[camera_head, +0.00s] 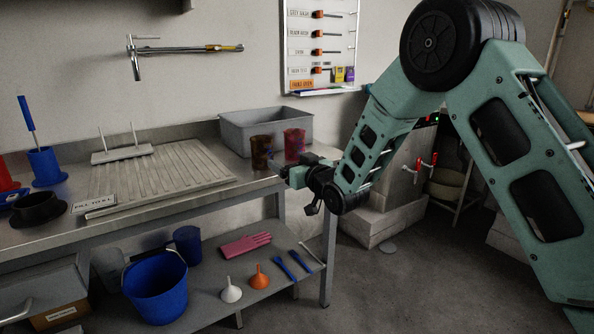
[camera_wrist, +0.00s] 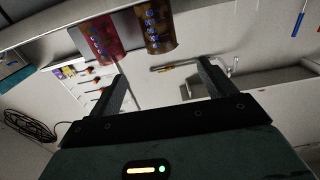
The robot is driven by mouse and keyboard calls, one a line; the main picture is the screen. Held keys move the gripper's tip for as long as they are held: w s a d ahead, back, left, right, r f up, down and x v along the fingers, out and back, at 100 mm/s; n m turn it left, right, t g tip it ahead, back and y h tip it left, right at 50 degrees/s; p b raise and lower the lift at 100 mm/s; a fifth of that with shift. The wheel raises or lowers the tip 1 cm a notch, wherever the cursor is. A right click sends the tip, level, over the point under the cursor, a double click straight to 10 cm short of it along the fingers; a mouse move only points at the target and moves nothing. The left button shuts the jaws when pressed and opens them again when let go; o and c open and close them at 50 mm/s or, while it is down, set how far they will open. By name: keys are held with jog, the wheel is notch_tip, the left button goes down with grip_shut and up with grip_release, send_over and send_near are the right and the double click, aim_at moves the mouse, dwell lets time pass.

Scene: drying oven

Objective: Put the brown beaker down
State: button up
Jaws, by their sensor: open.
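The brown beaker (camera_head: 261,153) stands upright on the metal bench near its right end. It also shows in the wrist view (camera_wrist: 155,25), at the top, beyond my fingertips and not between them. A red beaker (camera_head: 295,143) stands just right of it and shows left of it in the wrist view (camera_wrist: 97,37). My gripper (camera_head: 278,167) is at the bench's right edge, close in front of the brown beaker. In the wrist view its two fingers (camera_wrist: 160,75) are spread wide with nothing between them.
A grey bin (camera_head: 266,120) stands behind the beakers. A ribbed drying board (camera_head: 160,181) lies to the left, with free bench top (camera_head: 237,168) between it and the brown beaker. The lower shelf holds a blue bucket (camera_head: 157,291), pink gloves (camera_head: 245,244) and funnels (camera_head: 259,276).

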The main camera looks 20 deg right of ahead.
jog(key=shift+s, duration=0.15)
jog(key=s+a+f+g, duration=0.1)
jog(key=s+a+g, duration=0.55)
jog(key=s, duration=0.55)
jog(key=s+f+n+g+h, duration=0.1)
jog(key=s+g, duration=0.2)
jog(key=s, duration=0.9)
jog(key=s+a+f+n+g+h, duration=0.1)
jog(key=s+g, duration=0.3)
jog(key=s, duration=0.9)
jog(key=shift+f+n+h, duration=0.4)
jog(key=shift+f+h, duration=0.1)
jog(key=shift+o, duration=0.6)
jog(key=s+d+n+g+h, duration=0.1)
jog(key=s+d+g+h, duration=0.1)
jog(key=s, duration=0.9)
jog(key=shift+s+d+f+g, duration=0.2)
jog(key=shift+d+g, duration=0.55)
jog(key=shift+d, duration=0.3)
jog(key=shift+w+r, duration=0.1)
jog(key=shift+w, duration=0.05)
